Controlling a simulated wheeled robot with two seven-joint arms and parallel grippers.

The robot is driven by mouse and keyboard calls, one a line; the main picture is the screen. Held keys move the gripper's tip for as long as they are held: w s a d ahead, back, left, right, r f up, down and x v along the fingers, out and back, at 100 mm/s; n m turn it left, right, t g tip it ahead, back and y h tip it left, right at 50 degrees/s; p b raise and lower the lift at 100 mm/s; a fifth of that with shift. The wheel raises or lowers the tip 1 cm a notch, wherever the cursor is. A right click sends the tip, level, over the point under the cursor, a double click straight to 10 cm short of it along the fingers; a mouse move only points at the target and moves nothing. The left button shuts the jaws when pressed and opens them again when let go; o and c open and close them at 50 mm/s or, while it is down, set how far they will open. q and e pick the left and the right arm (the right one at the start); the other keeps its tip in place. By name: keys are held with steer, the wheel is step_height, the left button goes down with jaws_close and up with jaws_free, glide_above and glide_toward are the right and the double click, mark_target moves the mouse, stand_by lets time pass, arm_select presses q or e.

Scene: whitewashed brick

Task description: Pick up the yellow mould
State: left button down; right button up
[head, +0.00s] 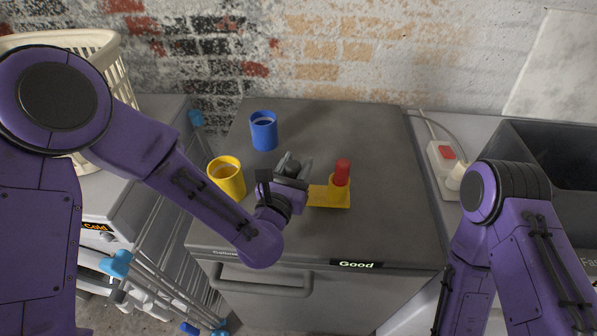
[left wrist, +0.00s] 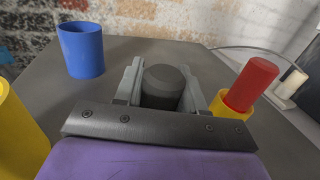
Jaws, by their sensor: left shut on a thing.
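My left gripper (head: 293,170) is shut on a dark grey cylinder (left wrist: 163,86), with one finger on each side of it, above the cabinet top. Two yellow things are in view, and I cannot tell which is the mould. One is a yellow cup (head: 226,178) standing left of the gripper; its edge shows in the left wrist view (left wrist: 18,135). The other is a yellow flat plate with a short upright holder (head: 338,197), right of the gripper, and a red cylinder (head: 342,172) stands in the holder. My right gripper is out of view.
A blue cup (head: 264,131) stands behind and left of my left gripper. The grey cabinet top (head: 385,150) is bare at the right and back. A white power strip (head: 443,160) lies to the right, and a laundry basket (head: 100,70) stands at the left.

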arm_select(q)
step_height(320, 180, up, 2)
steer(key=shift+r, duration=0.1)
steer(key=s+d+r+p, duration=0.1)
steer(key=s+r+p, duration=0.8)
steer(key=s+p, duration=0.5)
steer(key=shift+r+p, duration=0.4)
steer(key=shift+p, duration=0.2)
steer(key=shift+d+f, duration=0.1)
steer(key=shift+w+a+f+b, duration=0.2)
steer(key=shift+w+f+b, duration=1.35)
steer(key=shift+w+f, duration=0.65)
steer(key=shift+w+a+f+b, duration=0.2)
steer(key=shift+w+f+b, duration=1.6)
steer(key=shift+w, duration=0.65)
steer(key=shift+w+a+f+b, duration=0.2)
steer(key=shift+w+f+b, duration=1.15)
steer(key=shift+w+f, duration=0.95)
steer(key=shift+r, duration=0.1)
